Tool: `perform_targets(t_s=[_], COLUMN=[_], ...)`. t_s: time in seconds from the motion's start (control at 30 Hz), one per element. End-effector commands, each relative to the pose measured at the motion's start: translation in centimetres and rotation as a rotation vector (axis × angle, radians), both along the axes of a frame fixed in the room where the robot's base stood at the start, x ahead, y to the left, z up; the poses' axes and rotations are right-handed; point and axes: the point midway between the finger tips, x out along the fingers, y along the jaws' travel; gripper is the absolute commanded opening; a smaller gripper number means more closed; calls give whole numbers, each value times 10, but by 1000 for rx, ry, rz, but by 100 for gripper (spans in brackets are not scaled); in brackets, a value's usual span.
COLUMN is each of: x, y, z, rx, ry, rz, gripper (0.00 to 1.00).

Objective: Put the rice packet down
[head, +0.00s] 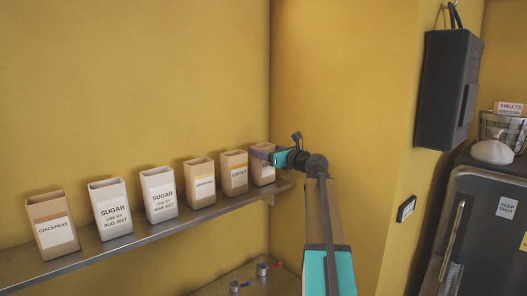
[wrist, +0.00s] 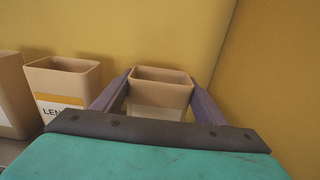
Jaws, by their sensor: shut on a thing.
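The packet in my gripper (head: 264,153) is a tan, open-topped box (head: 264,177) with a white label at the right end of the shelf. Its label is partly hidden, so I cannot read it as rice. In the wrist view the two purple fingers stand on either side of this box (wrist: 160,94) and are shut on it. It is upright. Its base looks at or very near the shelf top, but I cannot tell if it touches.
The lentils packet (head: 234,172) stands just left of the held one, with a narrow gap. Farther left on the steel shelf (head: 150,236) are several more packets, including chickpeas (head: 53,223) and two sugar ones. The yellow corner wall is close on the right.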

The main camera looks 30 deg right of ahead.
Motion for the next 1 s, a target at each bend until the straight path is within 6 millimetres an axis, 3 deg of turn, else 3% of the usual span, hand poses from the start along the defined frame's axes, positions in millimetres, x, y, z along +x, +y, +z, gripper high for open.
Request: perform_targets(t_s=[0.13,0.17,0.27,0.7,1.0], x=[0,0,0,-1,-32], y=[0,0,1,1,-3], z=[-2,-2,-2,0,-1], rx=[0,0,0,0,-2], ry=[0,0,0,0,-1], rz=[0,0,1,1,0], gripper=[14,67,84,84,84])
